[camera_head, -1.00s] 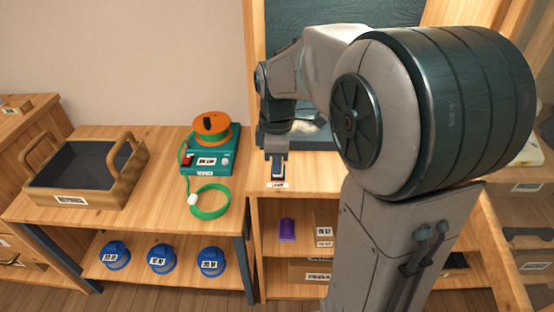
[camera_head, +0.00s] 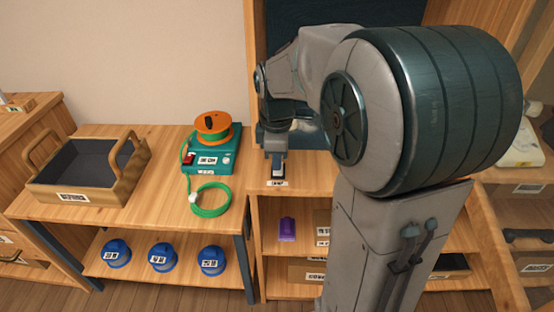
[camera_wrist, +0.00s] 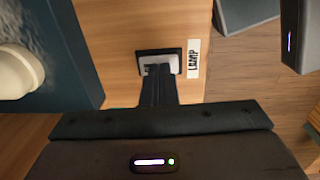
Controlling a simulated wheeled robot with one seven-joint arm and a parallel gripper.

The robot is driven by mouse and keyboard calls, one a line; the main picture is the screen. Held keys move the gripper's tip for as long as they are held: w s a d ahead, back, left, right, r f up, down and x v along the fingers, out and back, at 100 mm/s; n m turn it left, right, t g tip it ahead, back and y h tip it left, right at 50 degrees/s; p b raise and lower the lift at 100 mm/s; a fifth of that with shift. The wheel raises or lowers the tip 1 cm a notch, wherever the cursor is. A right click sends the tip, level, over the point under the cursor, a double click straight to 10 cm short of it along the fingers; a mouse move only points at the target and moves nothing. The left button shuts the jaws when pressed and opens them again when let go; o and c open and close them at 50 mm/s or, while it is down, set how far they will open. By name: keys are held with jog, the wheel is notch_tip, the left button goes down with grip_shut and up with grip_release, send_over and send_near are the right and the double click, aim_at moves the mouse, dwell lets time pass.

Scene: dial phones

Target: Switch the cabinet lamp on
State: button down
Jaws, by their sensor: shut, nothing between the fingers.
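The lamp switch (camera_wrist: 172,52) is a pale rocker in a dark frame on the wooden cabinet ledge, beside a label reading LAMP (camera_wrist: 194,58). My gripper (camera_wrist: 158,76) is shut, with its fingertips down at the switch and covering part of it. Whether they press it, I cannot tell. In the head view my gripper (camera_head: 277,170) points down at the front of the ledge, just behind the label (camera_head: 277,184). A pale round fixture (camera_wrist: 20,72), perhaps the lamp, is on the dark panel in the wrist view and shows no glow. The cabinet's back panel (camera_head: 350,14) looks dark.
Left of the cabinet, a table holds a handled tray (camera_head: 130,178) and a teal device (camera_head: 222,160) with an orange reel (camera_head: 213,128) and green cable (camera_head: 215,211). Blue-lidded jars (camera_head: 162,257) stand below. A purple item (camera_head: 287,229) is on the cabinet shelf.

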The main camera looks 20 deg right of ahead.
jog(key=shift+w+d, duration=0.1)
jog(key=shift+w, duration=0.15)
jog(key=shift+r, duration=0.1)
jog(key=shift+r+p, duration=0.25)
jog(key=shift+p, duration=0.1)
notch_tip(320, 180, up, 13)
jog(key=p, duration=0.4)
jog(key=shift+s+r+p, duration=0.2)
jog(key=shift+s+p, duration=0.15)
jog(key=shift+p, duration=0.05)
